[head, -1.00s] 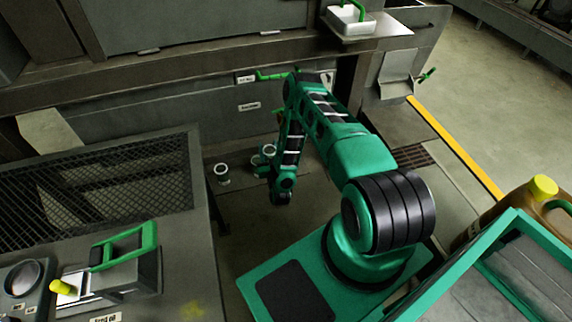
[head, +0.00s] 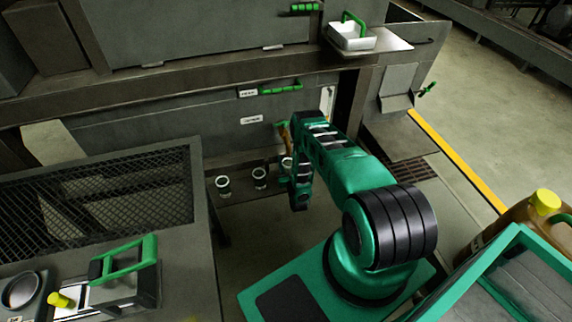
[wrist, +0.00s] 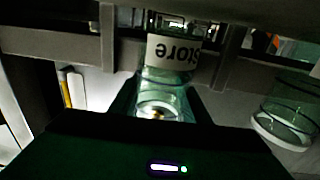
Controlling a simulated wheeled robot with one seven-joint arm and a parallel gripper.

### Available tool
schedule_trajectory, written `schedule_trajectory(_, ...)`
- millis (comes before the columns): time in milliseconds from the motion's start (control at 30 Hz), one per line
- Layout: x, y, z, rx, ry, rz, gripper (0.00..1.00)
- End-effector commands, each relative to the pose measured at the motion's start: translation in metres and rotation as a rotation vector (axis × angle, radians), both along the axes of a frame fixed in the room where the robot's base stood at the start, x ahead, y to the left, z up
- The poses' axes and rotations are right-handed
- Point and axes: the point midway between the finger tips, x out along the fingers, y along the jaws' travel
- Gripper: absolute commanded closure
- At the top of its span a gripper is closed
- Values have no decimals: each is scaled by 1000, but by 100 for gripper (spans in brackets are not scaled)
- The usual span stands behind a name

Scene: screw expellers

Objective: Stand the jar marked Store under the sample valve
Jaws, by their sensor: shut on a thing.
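My gripper (wrist: 160,97) is shut on a clear glass jar (wrist: 172,75) with a white label reading Store, which shows upside down in the wrist view. In the head view, the rightmost small jar (head: 287,163), beside my arm's end, appears to be this one. It looks upright; I cannot tell whether it touches the surface below. A small green-handled fitting with an orange-brown part (head: 285,132) shows just above and behind that jar. I cannot read its label, so I cannot confirm it is the sample valve.
Two other jars (head: 222,184) (head: 260,174) stand to the left; one also shows in the wrist view (wrist: 285,112). A grey panel with small labels (head: 251,119) and a green handle (head: 280,88) is behind. A mesh-topped bench (head: 207,210) stands at left.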

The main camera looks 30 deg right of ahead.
Motion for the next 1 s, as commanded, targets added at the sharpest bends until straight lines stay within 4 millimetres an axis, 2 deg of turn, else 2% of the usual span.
schedule_trajectory(133,0,0,-13,0,-1,0,81)
schedule_trajectory(500,0,0,-16,0,-1,-1,81)
schedule_trajectory(533,0,0,-17,-1,-1,-1,53)
schedule_trajectory(600,0,0,-16,-1,-1,-1,39)
schedule_trajectory(1000,-4,1,-15,-1,1,-1,39)
